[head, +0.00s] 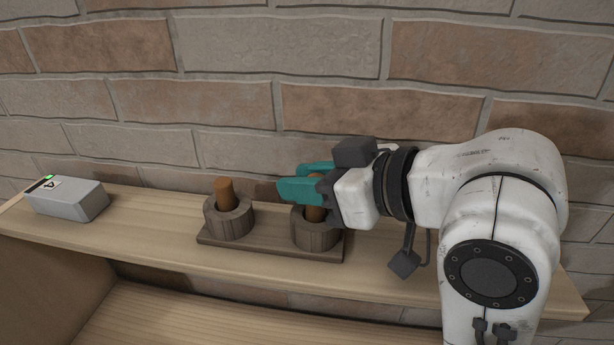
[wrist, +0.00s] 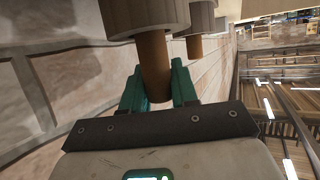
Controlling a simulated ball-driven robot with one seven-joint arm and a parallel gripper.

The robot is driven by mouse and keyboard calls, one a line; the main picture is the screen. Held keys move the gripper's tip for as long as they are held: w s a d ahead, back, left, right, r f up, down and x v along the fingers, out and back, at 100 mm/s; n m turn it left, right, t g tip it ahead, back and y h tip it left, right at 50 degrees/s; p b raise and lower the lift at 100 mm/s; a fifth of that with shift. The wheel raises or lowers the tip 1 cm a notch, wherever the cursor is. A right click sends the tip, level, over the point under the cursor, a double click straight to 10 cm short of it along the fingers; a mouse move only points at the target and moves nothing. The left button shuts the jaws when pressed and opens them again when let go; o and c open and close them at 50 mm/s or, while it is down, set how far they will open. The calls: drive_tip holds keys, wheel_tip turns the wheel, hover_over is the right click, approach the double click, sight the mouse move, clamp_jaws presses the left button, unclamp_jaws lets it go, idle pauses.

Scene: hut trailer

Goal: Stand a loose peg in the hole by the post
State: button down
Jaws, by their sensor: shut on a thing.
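A dark wooden base (head: 270,245) lies on the shelf and carries two round wooden collars. The left collar (head: 229,222) has a brown post (head: 224,193) standing up out of it, slightly tilted in the picture. My gripper (head: 298,188), with teal fingers, is over the right collar (head: 315,236), shut on a brown peg (head: 316,213). The peg's lower end meets the right collar's opening; how deep it sits is hidden. In the wrist view the peg (wrist: 154,65) is between the fingers (wrist: 158,88) and runs up to a collar (wrist: 145,15). The other post (wrist: 194,45) shows beside it.
A grey box (head: 70,201) with a green light and a label stands at the shelf's left end. The pale wooden shelf (head: 150,235) is bare between it and the base. A brick wall (head: 200,105) rises close behind. A lower board (head: 190,320) lies beneath the shelf.

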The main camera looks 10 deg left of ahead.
drive_tip(key=shift+f+b, duration=0.55)
drive_tip(key=shift+f, duration=0.4)
drive_tip(key=c, duration=0.8)
unclamp_jaws()
drive_tip(key=shift+d, duration=0.1)
drive_tip(key=b+v, duration=0.1)
drive_tip(key=v, duration=0.9)
drive_tip(key=shift+s+d+r, duration=0.1)
drive_tip(key=shift+s+d, duration=0.1)
drive_tip(key=shift+d, duration=0.05)
